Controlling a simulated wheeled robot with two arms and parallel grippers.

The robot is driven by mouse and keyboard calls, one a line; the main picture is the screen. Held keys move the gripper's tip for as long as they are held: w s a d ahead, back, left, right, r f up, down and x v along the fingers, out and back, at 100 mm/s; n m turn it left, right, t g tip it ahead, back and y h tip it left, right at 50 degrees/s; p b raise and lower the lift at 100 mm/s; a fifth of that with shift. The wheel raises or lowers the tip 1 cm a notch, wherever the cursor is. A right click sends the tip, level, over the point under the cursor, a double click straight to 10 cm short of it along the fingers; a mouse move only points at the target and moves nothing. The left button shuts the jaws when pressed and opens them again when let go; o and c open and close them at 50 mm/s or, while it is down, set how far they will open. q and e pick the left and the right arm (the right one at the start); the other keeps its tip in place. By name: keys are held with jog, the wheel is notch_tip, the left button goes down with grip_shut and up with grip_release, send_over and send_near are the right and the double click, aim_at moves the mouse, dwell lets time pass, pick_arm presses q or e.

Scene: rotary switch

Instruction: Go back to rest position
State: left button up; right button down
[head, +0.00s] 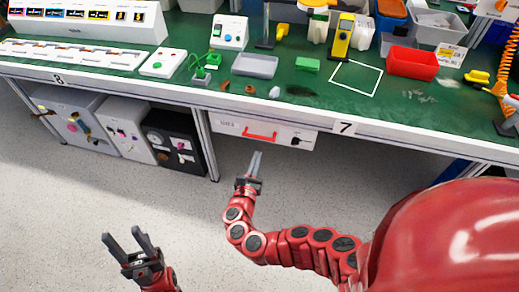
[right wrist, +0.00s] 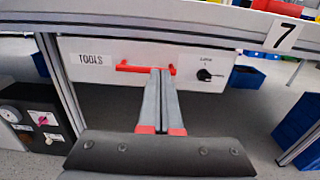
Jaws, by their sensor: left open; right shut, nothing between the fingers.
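My left gripper (head: 123,235) is open and empty over the grey floor at the lower left. My right gripper (head: 256,156) is shut with nothing in it. It is below and in front of the white drawer panel (head: 225,126) under the bench. The panel carries a red handle (head: 260,134) and a black rotary switch (head: 296,140). In the right wrist view my right gripper (right wrist: 161,71) points toward the red handle (right wrist: 135,67), and the switch (right wrist: 207,75) is to its right. I cannot tell from that view whether the fingertips touch the handle.
The green workbench (head: 290,92) spans the back, with a red bin (head: 411,63), a grey tray (head: 254,66) and other items on it. White boxes (head: 128,125) and a black box (head: 172,140) with knobs stand under it at left. The floor (head: 60,220) in front is clear.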

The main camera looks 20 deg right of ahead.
jog(key=shift+s+a, duration=0.25)
jog(key=shift+s, duration=0.1)
